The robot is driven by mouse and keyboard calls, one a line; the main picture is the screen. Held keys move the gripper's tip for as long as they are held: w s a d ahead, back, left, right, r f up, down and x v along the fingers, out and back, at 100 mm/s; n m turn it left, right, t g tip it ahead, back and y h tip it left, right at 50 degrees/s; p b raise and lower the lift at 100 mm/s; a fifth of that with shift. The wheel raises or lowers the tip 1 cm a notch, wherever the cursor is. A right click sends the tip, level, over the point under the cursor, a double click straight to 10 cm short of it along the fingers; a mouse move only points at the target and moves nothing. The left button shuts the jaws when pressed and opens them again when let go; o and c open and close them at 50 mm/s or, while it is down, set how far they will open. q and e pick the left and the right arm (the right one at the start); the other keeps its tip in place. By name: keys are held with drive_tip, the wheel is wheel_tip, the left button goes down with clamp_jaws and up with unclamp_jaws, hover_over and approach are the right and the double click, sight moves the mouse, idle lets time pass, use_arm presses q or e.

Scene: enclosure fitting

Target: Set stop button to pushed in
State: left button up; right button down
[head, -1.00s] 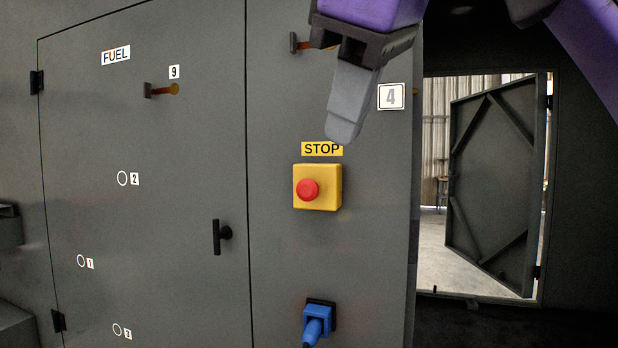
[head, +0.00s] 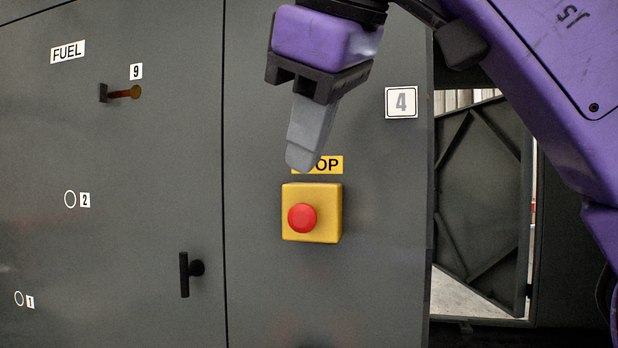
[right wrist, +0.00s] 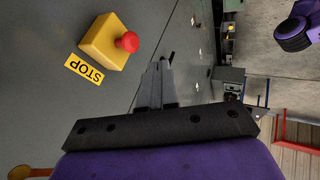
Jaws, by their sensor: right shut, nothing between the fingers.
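The stop button (head: 302,218) is a red round knob on a yellow box (head: 329,214) fixed to the grey panel. A yellow STOP label (head: 331,165) sits above the box, partly covered by my gripper. My right gripper (head: 300,160) is shut and empty, its fingers pointing down, just above the box in the head view. In the right wrist view the red knob (right wrist: 127,42) stands out from the yellow box (right wrist: 103,40), and the shut fingertips (right wrist: 160,68) are to its right, apart from it. My left gripper is not in view.
A grey door with a FUEL label (head: 67,52) and a black handle (head: 187,273) is left of the button. An open doorway is at the right.

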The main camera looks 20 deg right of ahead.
sight(299, 207)
drive_tip(key=w+f, duration=0.2)
drive_tip(key=w, duration=0.1)
drive_tip(key=w+d+f, duration=0.1)
drive_tip(key=w+f, duration=0.1)
drive_tip(key=w, duration=0.1)
drive_tip(key=w+d+f, duration=0.1)
drive_tip(key=w+f, duration=0.2)
drive_tip(key=shift+f+p, duration=0.1)
drive_tip(key=shift+p, duration=0.2)
drive_tip(key=shift+w+d+f, duration=0.1)
drive_tip(key=shift+d, duration=0.05)
